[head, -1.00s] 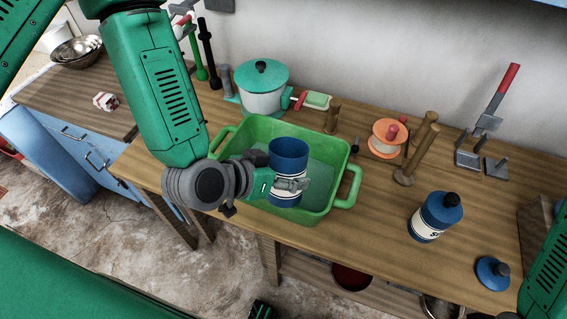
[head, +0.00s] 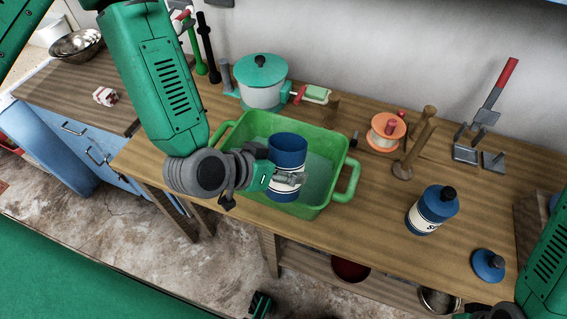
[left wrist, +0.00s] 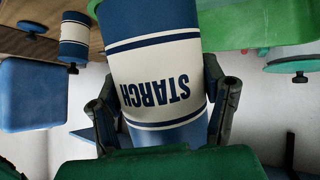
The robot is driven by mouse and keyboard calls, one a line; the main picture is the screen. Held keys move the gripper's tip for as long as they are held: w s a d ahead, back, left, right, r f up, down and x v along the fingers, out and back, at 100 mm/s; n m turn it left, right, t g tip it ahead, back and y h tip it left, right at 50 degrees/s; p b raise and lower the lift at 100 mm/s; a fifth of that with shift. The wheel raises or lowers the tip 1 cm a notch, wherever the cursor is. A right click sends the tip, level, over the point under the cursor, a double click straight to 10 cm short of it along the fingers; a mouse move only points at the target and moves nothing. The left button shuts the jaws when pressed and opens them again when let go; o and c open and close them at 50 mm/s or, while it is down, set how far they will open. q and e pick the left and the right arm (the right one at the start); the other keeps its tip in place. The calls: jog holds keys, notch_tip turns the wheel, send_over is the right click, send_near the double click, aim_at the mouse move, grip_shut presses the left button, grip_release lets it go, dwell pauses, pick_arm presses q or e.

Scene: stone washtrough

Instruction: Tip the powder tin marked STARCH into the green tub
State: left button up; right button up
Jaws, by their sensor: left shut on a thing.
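The blue tin with a white band (head: 288,150) is held upright by my left gripper (head: 289,180). In the left wrist view the tin (left wrist: 155,45) shows the word STARCH, upside down in the picture, between the two fingers (left wrist: 165,115). The gripper is shut on it. The tin's top looks open, with its inside dark; any powder cannot be made out. The tin is over the green tub (head: 347,178), towards its front side, and hides part of it.
A second blue container with a black cap (head: 432,212) stands right of the tub. A blue lid with a black knob (head: 488,265) lies near the front right edge. A lidded pot (head: 262,85), wooden pegs (head: 413,150) and an orange spool (head: 387,130) stand behind.

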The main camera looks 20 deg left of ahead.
pick_arm(q)
jog(key=shift+a+r+g+p, duration=0.15)
jog(key=shift+r+g+p, duration=0.2)
jog(key=shift+p, duration=0.45)
jog(key=shift+a+f+n+g, duration=0.2)
jog(key=shift+n+g, duration=0.1)
jog(key=shift+g, duration=0.15)
jog(key=shift+d, duration=0.25)
jog(key=shift+a+g, duration=0.1)
jog(key=shift+g, duration=0.8)
jog(key=shift+f+n, duration=0.1)
jog(key=shift+n, duration=0.2)
jog(key=shift+w+g, duration=0.15)
jog(key=shift+g, duration=0.35)
jog(key=shift+f+g, duration=0.15)
jog(key=shift+g, duration=0.35)
jog(key=shift+w+n, duration=0.1)
jog(key=shift+n, duration=0.2)
